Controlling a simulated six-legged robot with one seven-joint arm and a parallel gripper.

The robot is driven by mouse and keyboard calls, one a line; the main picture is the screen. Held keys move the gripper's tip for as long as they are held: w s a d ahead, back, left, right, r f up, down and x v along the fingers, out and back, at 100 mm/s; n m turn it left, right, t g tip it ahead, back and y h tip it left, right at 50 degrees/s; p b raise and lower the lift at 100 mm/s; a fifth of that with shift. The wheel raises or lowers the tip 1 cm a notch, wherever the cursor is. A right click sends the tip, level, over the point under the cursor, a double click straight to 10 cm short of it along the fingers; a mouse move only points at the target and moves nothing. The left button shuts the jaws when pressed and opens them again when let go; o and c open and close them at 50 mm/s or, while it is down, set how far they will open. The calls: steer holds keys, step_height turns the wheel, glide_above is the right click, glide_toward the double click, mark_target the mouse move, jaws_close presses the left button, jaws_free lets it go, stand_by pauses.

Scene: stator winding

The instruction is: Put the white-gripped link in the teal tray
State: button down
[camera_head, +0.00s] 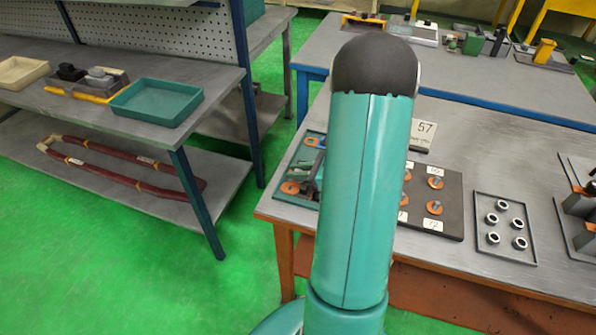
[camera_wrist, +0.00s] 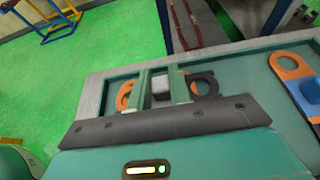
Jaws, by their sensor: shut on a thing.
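In the wrist view my gripper (camera_wrist: 165,88) is shut on the pale grey-white grip (camera_wrist: 161,86) of a link. In the head view the holder is at the worktable's left corner, partly hidden by my arm. The teal tray (camera_head: 156,101) sits empty on the shelf bench at left, apart from my gripper.
Another orange link with a blue grip (camera_wrist: 311,88) lies in the holder at right. A grey bin (camera_head: 86,84) and a beige tray (camera_head: 20,72) stand left of the teal tray. A dark board (camera_head: 450,190) and a tray of rings (camera_head: 503,228) are on the worktable. Green floor separates the tables.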

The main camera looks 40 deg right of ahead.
steer(key=shift+f, duration=0.1)
steer(key=c, duration=1.3)
jaws_free()
steer(key=v, duration=1.2)
steer(key=w+a+r+n+g+y, duration=0.15)
steer(key=a+r+n+g, duration=0.25)
steer(key=a+n, duration=0.45)
steer(key=w+a+r+n+g, duration=0.2)
steer(key=a+r+n+g, duration=0.25)
steer(key=a, duration=0.65)
steer(key=s+a+r+n+t+h, duration=0.1)
steer(key=s+a+r+n+h, duration=0.1)
steer(key=a+r+n+h, duration=0.2)
steer(key=s+a+r+n+t+h, duration=0.1)
steer(key=s+a+r+n+h, duration=0.1)
steer(key=a+n, duration=0.7)
steer(key=shift+s+r+n+h, duration=0.4)
steer(key=shift+r+n+h, duration=0.45)
steer(key=shift+r+n, duration=1)
